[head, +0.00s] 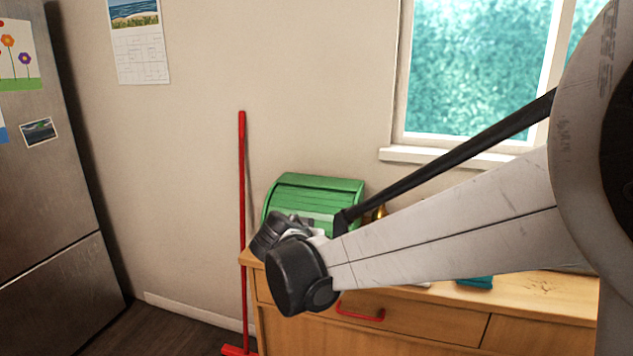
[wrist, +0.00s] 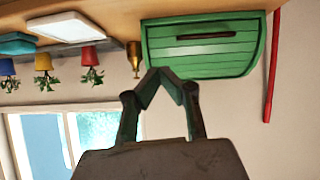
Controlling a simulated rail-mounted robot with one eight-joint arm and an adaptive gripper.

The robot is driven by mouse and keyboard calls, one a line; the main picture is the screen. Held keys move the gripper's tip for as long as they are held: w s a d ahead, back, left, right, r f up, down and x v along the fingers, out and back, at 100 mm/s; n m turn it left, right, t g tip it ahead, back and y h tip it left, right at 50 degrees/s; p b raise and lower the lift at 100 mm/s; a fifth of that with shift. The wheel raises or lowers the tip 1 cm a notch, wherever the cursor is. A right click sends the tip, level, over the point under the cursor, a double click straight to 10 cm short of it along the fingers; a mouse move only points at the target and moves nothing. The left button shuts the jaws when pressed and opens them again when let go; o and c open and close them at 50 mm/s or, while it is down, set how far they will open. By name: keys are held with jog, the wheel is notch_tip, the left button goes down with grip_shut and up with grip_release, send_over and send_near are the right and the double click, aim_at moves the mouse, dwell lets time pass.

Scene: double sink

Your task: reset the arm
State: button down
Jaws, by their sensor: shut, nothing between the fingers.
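My gripper (wrist: 155,76) shows in the wrist view with its two fingertips together and nothing held between them. That view is upside down, and the fingertips overlap the edge of the green bread box (wrist: 225,60) in the picture; I cannot tell how far apart they are. In the head view my arm reaches in from the right, its wrist end in front of the green bread box (head: 318,188) near the counter's left end. My fingers cannot be made out there.
The wooden counter (head: 545,297) has a drawer with a red handle. A red broom (head: 242,190) leans at its left, beyond it a fridge (head: 45,190). A brass bottle (wrist: 134,58), white tray (wrist: 85,27) and small potted plants (wrist: 89,57) stand along the counter. A window (head: 475,75) is above.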

jog(key=s+d+r+g, duration=0.2)
jog(key=s+d+r, duration=0.1)
jog(key=s+d, duration=0.6)
jog(key=s+d+f+n+g+y, duration=0.1)
jog(key=s+d+f+y, duration=0.1)
jog(key=s+d, duration=0.4)
jog(key=s+d+f+n+y, duration=0.1)
jog(key=s+d, duration=0.4)
jog(key=s, duration=1.2)
jog(key=shift+d+f+n+g+y, duration=0.35)
jog(key=shift+f+n+g+y, duration=0.05)
